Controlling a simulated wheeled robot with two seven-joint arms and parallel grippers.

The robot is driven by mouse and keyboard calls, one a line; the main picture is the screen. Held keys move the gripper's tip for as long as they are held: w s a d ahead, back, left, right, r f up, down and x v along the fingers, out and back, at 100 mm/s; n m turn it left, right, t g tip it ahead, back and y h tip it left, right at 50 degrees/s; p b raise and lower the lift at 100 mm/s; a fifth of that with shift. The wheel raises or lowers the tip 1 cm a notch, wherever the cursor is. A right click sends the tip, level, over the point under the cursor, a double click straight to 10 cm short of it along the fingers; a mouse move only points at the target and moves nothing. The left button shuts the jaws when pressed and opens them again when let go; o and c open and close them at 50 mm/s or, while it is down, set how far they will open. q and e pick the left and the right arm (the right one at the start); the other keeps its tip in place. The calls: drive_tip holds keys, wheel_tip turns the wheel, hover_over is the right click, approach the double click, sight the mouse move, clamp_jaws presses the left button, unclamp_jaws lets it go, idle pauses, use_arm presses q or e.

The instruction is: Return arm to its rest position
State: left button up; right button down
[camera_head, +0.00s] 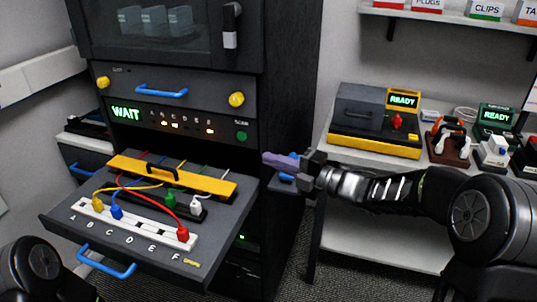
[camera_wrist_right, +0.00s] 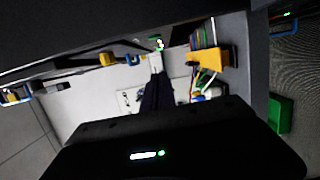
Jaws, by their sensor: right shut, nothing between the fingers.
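My right arm (camera_head: 425,190) reaches in from the right in the head view. Its gripper (camera_head: 268,158) is shut and empty, with its purplish fingers pointing left. It hangs in front of the dark cabinet's right edge, right of the pulled-out cable drawer (camera_head: 225,232) and apart from the cables. In the right wrist view the closed dark fingers (camera_wrist_right: 156,82) point toward the drawer's white socket strip (camera_wrist_right: 128,99). At the lower left of the head view only a dark part of my left arm (camera_head: 40,265) shows; its gripper is out of view.
The drawer carries a yellow bar (camera_head: 205,178), a white strip (camera_head: 140,222) and several coloured plugs. The cabinet panel (camera_head: 125,113) reads WAIT. At right, a table holds a yellow-and-black READY box (camera_head: 370,145) and small devices. A shelf (camera_head: 450,17) runs above.

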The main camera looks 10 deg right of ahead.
wheel_tip(320, 180, down, 19)
drive_tip(key=d+m+h+p, duration=0.2)
drive_tip(key=m+h, duration=0.6)
drive_tip(key=m, duration=1)
drive_tip(key=s+a+f+m+g+h, duration=0.1)
drive_tip(key=s+a+f+m+g, duration=0.1)
drive_tip(key=s+f+m+g, duration=0.55)
drive_tip(key=s+a+f+m+g+p, duration=0.1)
drive_tip(key=s+f, duration=0.3)
drive_tip(key=s, duration=0.5)
drive_tip(key=s+a+f+m+g+p, duration=0.1)
drive_tip(key=s+a+f+p, duration=0.1)
drive_tip(key=s, duration=0.7)
drive_tip(key=s+a+f+m+g+p, duration=0.1)
drive_tip(key=s+a+f+g, duration=0.1)
drive_tip(key=s+a+f, duration=0.2)
drive_tip(key=s+f, duration=0.3)
drive_tip(key=s, duration=0.2)
drive_tip(key=shift+s+m+p, duration=0.3)
drive_tip(key=shift+m, duration=0.05)
drive_tip(key=shift+w, duration=0.1)
